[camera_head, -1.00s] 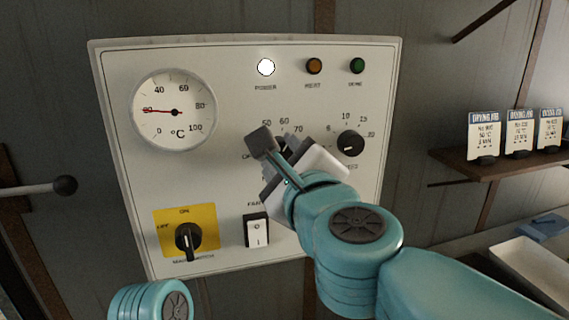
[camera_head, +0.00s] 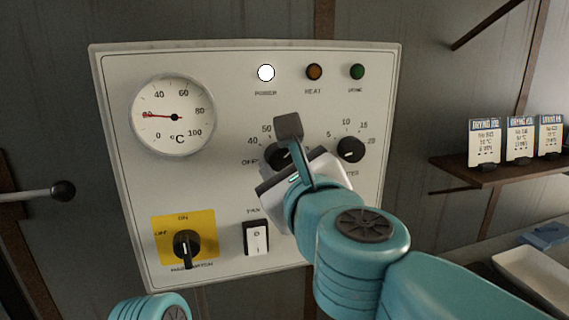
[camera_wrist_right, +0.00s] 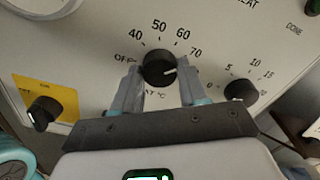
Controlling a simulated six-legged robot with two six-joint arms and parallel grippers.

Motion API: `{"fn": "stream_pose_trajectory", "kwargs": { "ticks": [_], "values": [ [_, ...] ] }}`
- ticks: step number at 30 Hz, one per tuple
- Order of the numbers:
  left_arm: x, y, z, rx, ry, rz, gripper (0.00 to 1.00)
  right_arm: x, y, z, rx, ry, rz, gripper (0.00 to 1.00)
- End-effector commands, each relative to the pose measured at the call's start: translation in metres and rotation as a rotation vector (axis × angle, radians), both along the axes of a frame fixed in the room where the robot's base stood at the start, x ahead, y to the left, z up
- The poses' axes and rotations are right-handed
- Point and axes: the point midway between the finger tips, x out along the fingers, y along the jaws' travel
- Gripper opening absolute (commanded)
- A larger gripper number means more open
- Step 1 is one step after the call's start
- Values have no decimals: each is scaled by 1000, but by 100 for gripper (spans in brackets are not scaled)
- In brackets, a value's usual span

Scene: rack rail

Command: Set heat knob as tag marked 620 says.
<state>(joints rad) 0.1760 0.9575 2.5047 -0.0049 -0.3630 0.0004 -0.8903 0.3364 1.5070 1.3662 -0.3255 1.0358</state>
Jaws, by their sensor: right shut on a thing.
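The heat knob (camera_wrist_right: 158,67) is black and round with a white pointer line, on a scale of OFF, 40, 50, 60, 70. In the right wrist view its pointer faces right, near or just below the 70. My right gripper (camera_wrist_right: 161,80) is shut on it, a finger on each side. In the head view the gripper (camera_head: 292,150) covers part of the knob (camera_head: 278,158) and the 60 and 70. Three drying job tags (camera_head: 485,142) stand at the right; their numbers are too small to read surely. My left gripper is not in view.
The white panel (camera_head: 215,190) also carries a temperature gauge (camera_head: 174,116), a minutes knob (camera_head: 351,149), a fan rocker switch (camera_head: 256,238) and a main switch (camera_head: 187,246). The power lamp (camera_head: 266,73) is lit white. The tags stand on a brown shelf (camera_head: 470,173).

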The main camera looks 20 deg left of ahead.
Motion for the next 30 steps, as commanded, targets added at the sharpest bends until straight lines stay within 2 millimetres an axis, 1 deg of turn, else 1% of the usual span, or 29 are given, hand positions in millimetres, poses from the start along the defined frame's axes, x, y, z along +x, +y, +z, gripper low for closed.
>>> {"fn": "stream_pose_trajectory", "kwargs": {
  "ticks": [3,4,5,6,15,17,19,23,30],
  "values": [
    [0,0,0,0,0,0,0,0,0,1,0,-2,0,12],
    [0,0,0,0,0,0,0,0,0,1,0,-2,0,46],
    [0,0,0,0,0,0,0,0,0,1,0,-2,0,55],
    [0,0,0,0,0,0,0,0,0,1,0,-2,0,68],
    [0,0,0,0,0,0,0,-1,-1,1,-1,-2,0,68],
    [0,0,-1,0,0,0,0,-4,-3,1,0,-3,0,68],
    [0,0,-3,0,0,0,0,-11,-7,0,-1,-3,1,68],
    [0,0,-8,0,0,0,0,-34,-23,1,1,-6,1,68],
    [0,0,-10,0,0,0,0,-88,-59,2,3,-5,2,68]
  ]
}}
